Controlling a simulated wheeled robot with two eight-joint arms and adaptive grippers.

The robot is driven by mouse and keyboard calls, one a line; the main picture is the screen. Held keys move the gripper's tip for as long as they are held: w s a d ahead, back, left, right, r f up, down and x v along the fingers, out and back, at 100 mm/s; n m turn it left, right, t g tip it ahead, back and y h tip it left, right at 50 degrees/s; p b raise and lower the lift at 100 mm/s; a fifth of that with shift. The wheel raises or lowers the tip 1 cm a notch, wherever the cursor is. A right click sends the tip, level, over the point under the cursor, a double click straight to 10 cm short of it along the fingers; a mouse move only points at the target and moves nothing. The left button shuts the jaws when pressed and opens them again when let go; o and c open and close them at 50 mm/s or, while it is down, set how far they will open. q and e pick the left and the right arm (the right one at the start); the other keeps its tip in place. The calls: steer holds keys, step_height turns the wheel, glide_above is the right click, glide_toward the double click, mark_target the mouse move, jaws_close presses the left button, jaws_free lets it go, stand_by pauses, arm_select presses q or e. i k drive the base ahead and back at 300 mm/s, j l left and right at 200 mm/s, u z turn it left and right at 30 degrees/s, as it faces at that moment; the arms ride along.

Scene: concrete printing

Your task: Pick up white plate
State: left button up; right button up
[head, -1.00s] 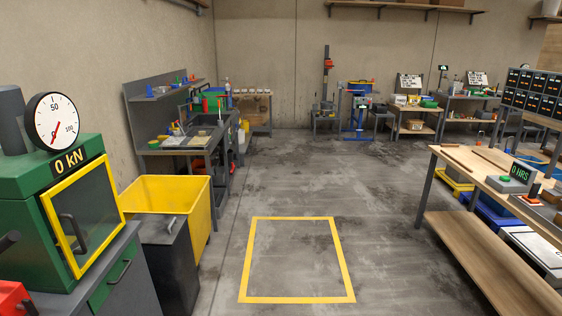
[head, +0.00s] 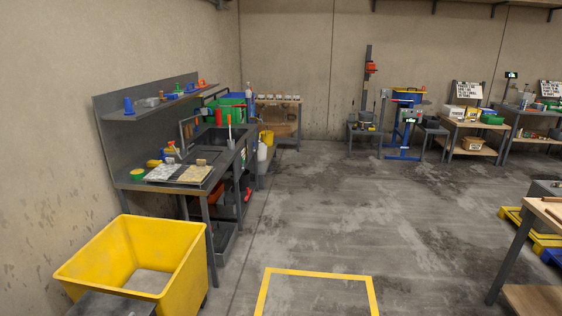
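I cannot make out a white plate for certain in the head view. Several small white items (head: 276,97) stand on a wooden table at the back wall, too small to identify. A flat pale-and-dark board (head: 180,173) lies on the grey workbench (head: 205,187) at the left. Neither of my grippers is in view.
A yellow bin (head: 185,270) stands at the lower left, in front of the workbench. A yellow floor outline (head: 318,272) is at bottom centre. A wooden table (head: 540,225) stands at the right edge. The middle floor (head: 370,210) is clear.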

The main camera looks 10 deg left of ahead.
mark_target(163, 171)
steer(key=i, duration=2.4)
steer(key=i+u, duration=0.3)
steer(key=i, duration=0.25)
steer(key=i+u, duration=0.3)
steer(key=i, duration=0.25)
steer(key=i+l+u, duration=0.25)
steer(key=i, duration=0.25)
